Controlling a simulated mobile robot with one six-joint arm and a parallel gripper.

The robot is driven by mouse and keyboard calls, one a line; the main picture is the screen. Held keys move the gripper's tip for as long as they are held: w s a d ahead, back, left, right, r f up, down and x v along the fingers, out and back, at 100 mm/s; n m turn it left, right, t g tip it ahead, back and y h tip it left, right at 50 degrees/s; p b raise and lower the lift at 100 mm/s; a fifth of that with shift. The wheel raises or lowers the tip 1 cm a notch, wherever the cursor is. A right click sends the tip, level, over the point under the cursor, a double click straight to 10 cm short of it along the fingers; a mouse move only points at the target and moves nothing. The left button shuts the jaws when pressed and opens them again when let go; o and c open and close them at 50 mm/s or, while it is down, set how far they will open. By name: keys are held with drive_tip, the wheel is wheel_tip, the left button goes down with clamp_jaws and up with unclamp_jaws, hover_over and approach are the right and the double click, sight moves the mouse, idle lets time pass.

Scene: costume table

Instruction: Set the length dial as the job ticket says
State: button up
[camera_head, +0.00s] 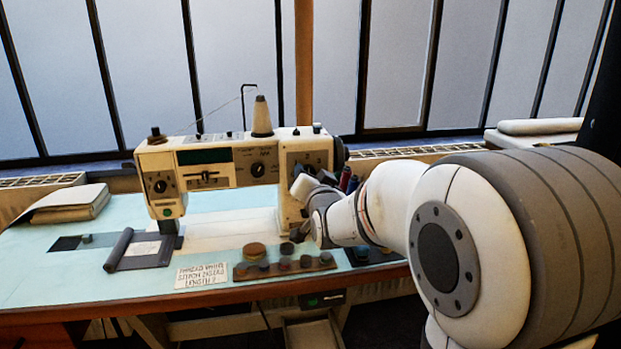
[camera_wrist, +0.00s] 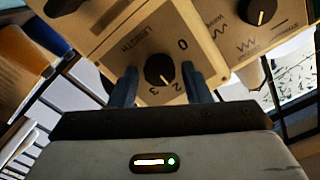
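The length dial (camera_wrist: 159,70) is a black knob on a cream plate marked LENGTH, with 0, 2 and 3 around it in the wrist view. Its pale pointer mark points down, towards the gap between 2 and 3. My gripper (camera_wrist: 160,88) is open, one finger on each side of the knob, with gaps visible. I cannot tell how deep the fingertips reach. In the head view my gripper (camera_head: 304,186) is at the sewing machine's right column (camera_head: 296,160) and hides the dial. The job ticket (camera_head: 201,276) lies on the table; it mentions zigzag and length, but its number is too blurred.
A second dial (camera_wrist: 261,11) with stitch symbols sits close by. A cone of thread (camera_head: 261,116) stands on the machine. A wooden tray (camera_head: 326,265) with several small round items lies below my gripper. Thread spools (camera_head: 347,180) stand behind it. Folded cloth lies at the left.

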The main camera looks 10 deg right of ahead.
drive_tip(key=shift+o, duration=0.6)
drive_tip(key=s, duration=0.7)
drive_tip(key=shift+s+p, duration=0.3)
drive_tip(key=shift+s, duration=0.1)
drive_tip(key=s+r+n+g+p, duration=0.3)
drive_tip(key=s+g+p, duration=0.4)
drive_tip(key=s+p, duration=0.4)
drive_tip(key=s+r+n+g+p, duration=0.3)
drive_tip(key=s+r+g+p, duration=0.2)
drive_tip(key=s+g+p, duration=0.3)
drive_tip(key=s+d+p, duration=0.1)
drive_tip(key=s+p, duration=0.3)
drive_tip(key=s, duration=0.2)
drive_tip(key=shift+r, duration=0.35)
